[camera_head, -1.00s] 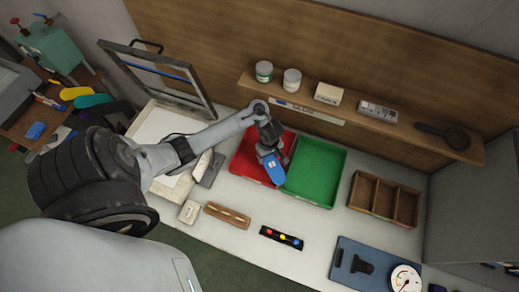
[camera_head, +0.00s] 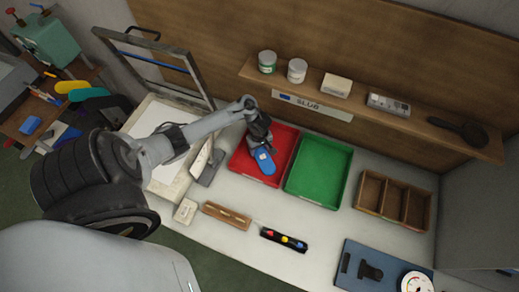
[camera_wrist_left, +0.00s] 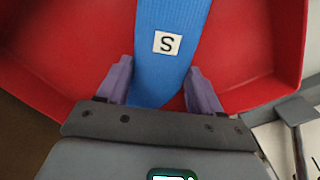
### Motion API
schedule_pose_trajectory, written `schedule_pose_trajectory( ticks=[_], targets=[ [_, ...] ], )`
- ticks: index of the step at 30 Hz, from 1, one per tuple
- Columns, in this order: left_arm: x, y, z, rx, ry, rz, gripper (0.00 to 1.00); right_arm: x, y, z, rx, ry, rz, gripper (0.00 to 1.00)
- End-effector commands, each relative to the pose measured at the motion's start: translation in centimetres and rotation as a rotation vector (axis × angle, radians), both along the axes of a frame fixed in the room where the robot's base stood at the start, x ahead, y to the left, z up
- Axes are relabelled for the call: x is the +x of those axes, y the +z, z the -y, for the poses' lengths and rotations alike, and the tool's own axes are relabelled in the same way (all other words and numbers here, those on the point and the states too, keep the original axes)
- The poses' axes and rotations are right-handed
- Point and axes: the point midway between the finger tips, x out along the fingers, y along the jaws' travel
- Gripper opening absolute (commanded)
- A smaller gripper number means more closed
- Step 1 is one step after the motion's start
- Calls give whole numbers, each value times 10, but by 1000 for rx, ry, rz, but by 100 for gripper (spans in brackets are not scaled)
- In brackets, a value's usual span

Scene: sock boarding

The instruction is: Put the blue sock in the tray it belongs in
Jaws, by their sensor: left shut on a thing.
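The blue sock (camera_head: 265,162) hangs from my left gripper (camera_head: 261,147) over the red tray (camera_head: 285,146). In the left wrist view, my left gripper (camera_wrist_left: 158,78) has its purple fingers on both sides of the blue sock (camera_wrist_left: 160,80), shut on it. A white label with a black letter S is on the sock. The red tray (camera_wrist_left: 45,60) fills the background behind it in that view. I cannot tell whether the sock touches the tray floor. The green tray (camera_head: 318,172) stands empty to the right of the red one. My right gripper is out of view.
A wooden divided box (camera_head: 393,202) stands further right. A shelf (camera_head: 410,118) with jars and boxes runs above the trays, with a "SLUB" sign (camera_head: 312,106) below it. A wooden holder (camera_head: 227,215) and a black strip (camera_head: 284,240) lie in front.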

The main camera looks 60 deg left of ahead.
Motion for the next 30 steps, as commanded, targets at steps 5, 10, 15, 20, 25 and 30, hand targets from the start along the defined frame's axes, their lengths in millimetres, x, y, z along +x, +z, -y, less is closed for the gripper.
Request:
schedule_pose_trajectory(
  ticks=[5, 10, 15, 20, 25, 30],
  targets=[
    [1, 0, 0, 1, 0, 1, 37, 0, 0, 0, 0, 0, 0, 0],
    [0, -2, 0, 0, 0, 1, 37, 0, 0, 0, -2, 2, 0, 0],
    [0, -4, 0, 0, 0, 1, 81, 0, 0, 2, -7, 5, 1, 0],
    [0, -4, 0, 0, 0, 1, 91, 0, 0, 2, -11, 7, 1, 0],
    [0, -4, 0, 0, 0, 1, 91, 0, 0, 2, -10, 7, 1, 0],
    [0, 3, 0, 1, 0, 1, 91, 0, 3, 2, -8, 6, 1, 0]
  ],
)
